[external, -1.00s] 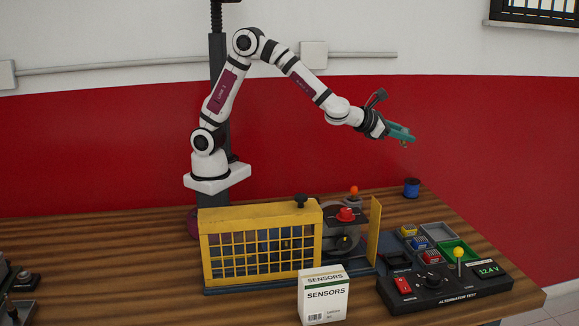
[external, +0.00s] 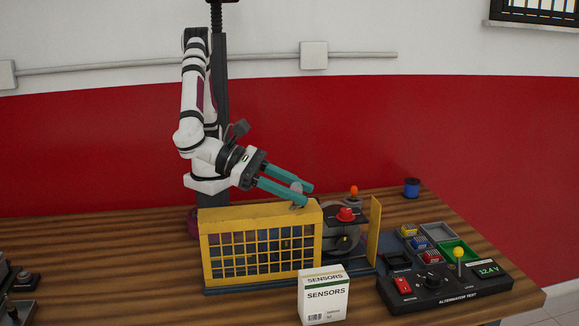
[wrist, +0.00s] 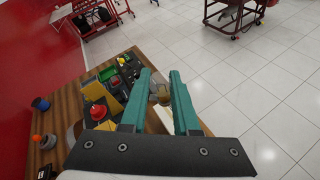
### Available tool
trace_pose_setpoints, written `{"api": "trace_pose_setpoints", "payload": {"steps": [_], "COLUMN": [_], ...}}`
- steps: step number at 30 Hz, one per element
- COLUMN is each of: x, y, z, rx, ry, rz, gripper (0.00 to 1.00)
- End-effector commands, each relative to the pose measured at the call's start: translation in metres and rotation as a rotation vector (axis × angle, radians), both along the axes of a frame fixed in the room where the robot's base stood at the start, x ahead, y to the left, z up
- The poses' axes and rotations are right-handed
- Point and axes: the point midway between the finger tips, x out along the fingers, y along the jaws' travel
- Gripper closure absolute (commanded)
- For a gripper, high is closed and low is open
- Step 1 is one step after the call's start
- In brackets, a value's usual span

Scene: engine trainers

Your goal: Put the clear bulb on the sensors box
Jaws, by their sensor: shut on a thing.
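My gripper (external: 300,195) has teal fingers and is shut on the clear bulb (external: 297,187), a small glassy bulb near the fingertips. In the wrist view the bulb (wrist: 160,91) sits between the two fingers, with a brownish base. The gripper is above the top of the yellow caged unit. The sensors box (external: 324,297), white with a green stripe, stands upright at the front of the table, below and to the right of the gripper. Its top is bare. In the wrist view, a pale patch beyond the fingers may be the box, but I cannot tell.
The yellow cage (external: 262,248) stands just behind the box. Right of it are a red knob (external: 346,214), an orange-topped lever (external: 354,190), trays of small parts (external: 455,250), a blue spool (external: 411,188) and the alternator test panel (external: 445,287). Bare table (external: 130,245) lies to the left.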

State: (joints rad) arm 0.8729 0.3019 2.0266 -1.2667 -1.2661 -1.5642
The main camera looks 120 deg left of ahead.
Motion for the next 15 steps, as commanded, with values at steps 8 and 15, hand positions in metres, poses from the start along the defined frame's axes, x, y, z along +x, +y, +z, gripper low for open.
{"api": "trace_pose_setpoints", "payload": {"steps": [8, 15], "x": [-0.042, -0.039], "y": [-0.045, -0.042], "z": [-0.002, -0.043], "rx": [0.001, 0.006], "ry": [0.009, 0.011], "rz": [-0.079, -0.073], "gripper": [1.00, 1.00]}}
